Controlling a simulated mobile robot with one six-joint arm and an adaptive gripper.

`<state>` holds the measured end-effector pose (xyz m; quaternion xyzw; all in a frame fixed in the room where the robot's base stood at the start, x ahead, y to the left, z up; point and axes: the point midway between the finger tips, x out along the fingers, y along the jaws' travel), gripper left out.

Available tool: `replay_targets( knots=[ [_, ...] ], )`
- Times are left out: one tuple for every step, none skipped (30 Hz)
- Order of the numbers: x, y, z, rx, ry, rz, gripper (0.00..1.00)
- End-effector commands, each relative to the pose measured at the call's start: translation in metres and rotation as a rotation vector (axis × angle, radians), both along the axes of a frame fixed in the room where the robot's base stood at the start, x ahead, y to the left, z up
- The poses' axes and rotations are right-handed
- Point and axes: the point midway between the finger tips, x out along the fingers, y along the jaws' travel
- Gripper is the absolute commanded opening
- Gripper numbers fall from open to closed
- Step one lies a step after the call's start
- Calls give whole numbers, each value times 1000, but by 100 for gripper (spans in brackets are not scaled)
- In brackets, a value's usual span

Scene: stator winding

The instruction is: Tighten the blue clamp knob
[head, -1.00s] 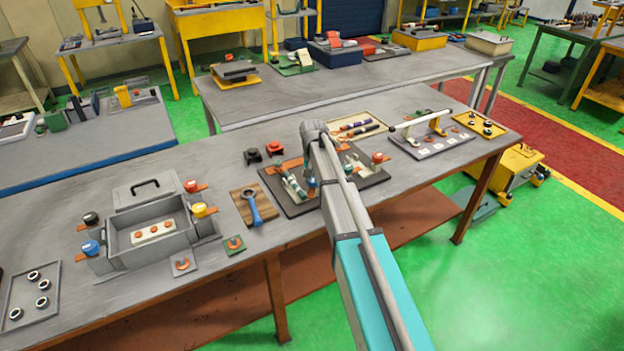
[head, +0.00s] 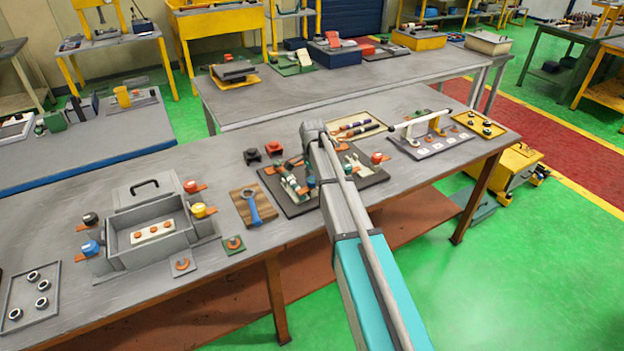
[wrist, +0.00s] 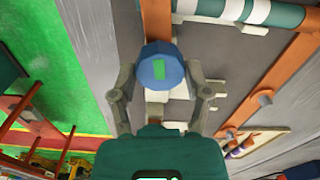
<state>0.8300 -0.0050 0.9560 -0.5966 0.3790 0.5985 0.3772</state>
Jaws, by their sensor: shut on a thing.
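My gripper (wrist: 161,76) is shut on the knob, with one finger on each side. A green and white striped roll (wrist: 240,10) lies beside it at the top. In the head view, my arm covers part of the dark fixture board (head: 303,209), so the held knob is not clearly visible there.
A grey box (head: 128,254) with several coloured knobs around it stands at left. A blue wrench (head: 254,208) lies on a wooden board. A rack with a white bar (head: 420,119) and a tray of markers (head: 352,128) lie to the right and behind. Bare tabletop shows between them.

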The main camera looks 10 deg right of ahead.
Motion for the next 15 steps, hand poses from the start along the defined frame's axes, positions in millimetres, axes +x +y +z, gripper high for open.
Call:
replay_targets(
  knots=[
    [0, 1, 1, 3, -1, -14, 14],
    [0, 1, 1, 3, -1, -21, 14],
    [1, 1, 1, 3, -1, -27, 14],
    [0, 1, 1, 3, -1, -32, 14],
    [1, 1, 1, 3, -1, -35, 14],
    [1, 1, 1, 3, -1, -39, 14],
    [1, 1, 1, 3, -1, -40, 14],
    [1, 2, 1, 3, -2, -42, 14],
    [1, 2, 1, 3, -2, -42, 14],
    [1, 2, 1, 3, -2, -42, 14],
    [1, 2, 1, 3, -2, -42, 14],
    [1, 2, 1, 3, -2, -42, 14],
    [1, 2, 1, 3, -2, -41, 14],
    [1, 2, 1, 3, -2, -41, 14],
    [1, 2, 1, 3, -2, -41, 14]
  ],
)
